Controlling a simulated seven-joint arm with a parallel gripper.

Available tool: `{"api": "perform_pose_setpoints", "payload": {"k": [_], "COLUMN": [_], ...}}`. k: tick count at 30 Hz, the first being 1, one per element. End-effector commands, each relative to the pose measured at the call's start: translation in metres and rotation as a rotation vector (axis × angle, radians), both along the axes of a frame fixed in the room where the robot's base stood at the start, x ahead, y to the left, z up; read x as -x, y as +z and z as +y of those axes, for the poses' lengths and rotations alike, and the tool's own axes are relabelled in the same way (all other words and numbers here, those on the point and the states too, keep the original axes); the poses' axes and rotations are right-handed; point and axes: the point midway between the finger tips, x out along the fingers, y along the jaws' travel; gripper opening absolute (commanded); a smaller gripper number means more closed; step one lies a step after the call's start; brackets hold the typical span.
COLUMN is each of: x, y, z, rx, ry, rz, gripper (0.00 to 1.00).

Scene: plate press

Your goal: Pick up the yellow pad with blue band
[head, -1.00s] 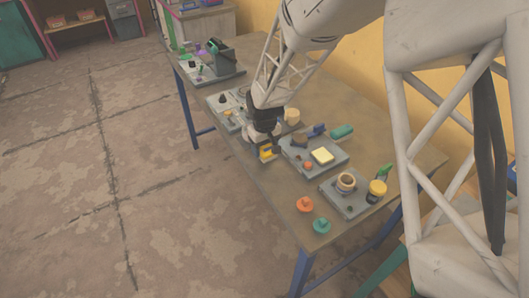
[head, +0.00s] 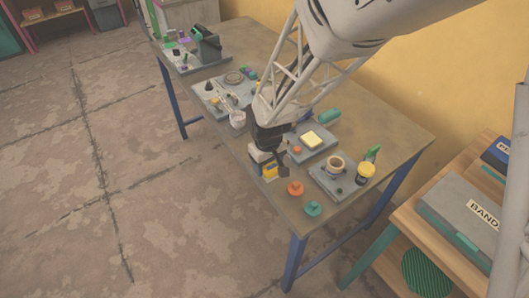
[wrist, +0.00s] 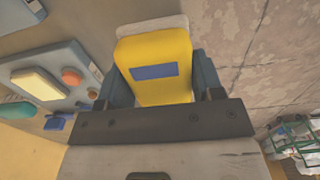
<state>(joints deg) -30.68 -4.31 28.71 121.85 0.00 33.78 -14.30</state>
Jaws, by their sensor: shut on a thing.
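The yellow pad with a blue band (wrist: 154,50) fills the middle of the wrist view, between the two fingers of my gripper (wrist: 155,85). The blue band shows as a rectangle on its near face. The fingers are shut on its two sides. In the head view my gripper (head: 268,164) is by the table's front edge, with the yellow pad (head: 270,172) at its tip. A pale edge shows behind the pad in the wrist view; I cannot tell what it is, or whether the pad is clear of the table.
A grey plate with a pale yellow block (head: 312,138) and an orange button lies to the right. Beyond it is a plate with a round ring (head: 336,163). An orange knob (head: 296,188) and a teal knob (head: 313,208) lie near the front edge. A white cup (head: 237,118) stands left.

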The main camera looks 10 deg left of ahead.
Motion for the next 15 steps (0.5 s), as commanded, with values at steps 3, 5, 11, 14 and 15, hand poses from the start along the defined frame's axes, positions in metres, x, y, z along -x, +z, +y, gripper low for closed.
{"api": "perform_pose_setpoints", "payload": {"k": [3, 5, 11, 14, 15], "x": [0.0064, 0.0083, 0.0115, 0.0115, 0.0115], "y": [0.0012, 0.0013, 0.0014, 0.0014, 0.0014], "z": [-0.0035, -0.0047, -0.0065, -0.0066, -0.0066], "rx": [-0.001, -0.001, 0.0, 0.0, 0.0], "ry": [0.0, 0.0, 0.0, 0.0, 0.0], "rz": [-0.001, -0.001, 0.0, 0.0, 0.0], "gripper": [0.38, 0.38, 0.38, 0.38, 0.38]}}
